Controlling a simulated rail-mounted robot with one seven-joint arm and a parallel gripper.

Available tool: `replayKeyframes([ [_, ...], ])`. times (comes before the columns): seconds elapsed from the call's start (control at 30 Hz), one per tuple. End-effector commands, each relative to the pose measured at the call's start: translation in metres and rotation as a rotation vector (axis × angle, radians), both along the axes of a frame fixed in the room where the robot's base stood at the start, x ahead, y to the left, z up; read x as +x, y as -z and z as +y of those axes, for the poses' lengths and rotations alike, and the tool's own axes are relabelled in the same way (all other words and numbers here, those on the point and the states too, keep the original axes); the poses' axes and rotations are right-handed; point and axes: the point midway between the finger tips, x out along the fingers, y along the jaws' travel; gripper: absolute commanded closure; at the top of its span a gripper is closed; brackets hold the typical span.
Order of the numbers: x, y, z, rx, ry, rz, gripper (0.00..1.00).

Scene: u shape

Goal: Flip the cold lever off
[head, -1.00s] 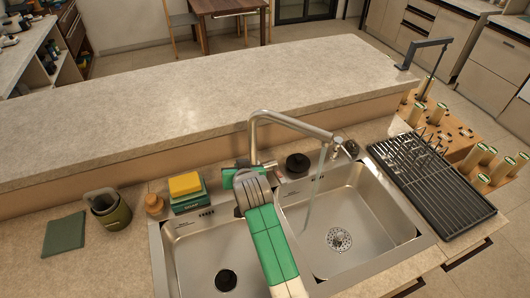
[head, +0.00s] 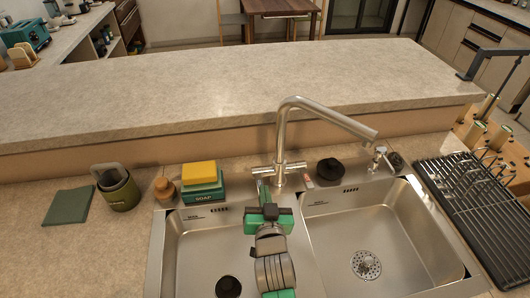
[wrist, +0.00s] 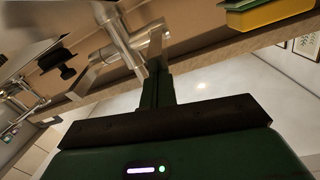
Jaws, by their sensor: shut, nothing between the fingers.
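The metal faucet (head: 283,135) stands behind the double sink, its spout reaching over the right basin. It has a left lever (head: 262,168) and a right lever (head: 296,165); no marking tells me which is cold. No water shows under the spout. My gripper (head: 262,186) is shut and empty, just in front of the left lever. In the wrist view the faucet body (wrist: 122,38) is tilted, and the lever nearest my fingers (wrist: 155,48) stands at their tips. Whether they touch cannot be told. The other lever (wrist: 84,84) is farther left there.
A yellow sponge (head: 198,173) sits on a green soap box (head: 203,190) left of the faucet. A black knob (head: 330,169) and a soap dispenser (head: 378,158) are to the right. A dark dish rack (head: 475,200) stands right of the sink. A raised counter (head: 220,85) runs behind.

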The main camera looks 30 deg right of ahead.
Motion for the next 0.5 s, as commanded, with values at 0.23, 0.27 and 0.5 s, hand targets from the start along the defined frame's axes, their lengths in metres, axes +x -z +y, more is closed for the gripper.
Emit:
replayKeyframes([
  [0.23, -0.0009, 0.0058, 0.0016, 0.002, -0.002, 0.003, 1.0],
  [0.27, -0.0009, 0.0062, 0.0017, 0.001, -0.002, 0.004, 1.0],
  [0.5, -0.0012, 0.0084, 0.0017, 0.003, -0.002, 0.008, 1.0],
])
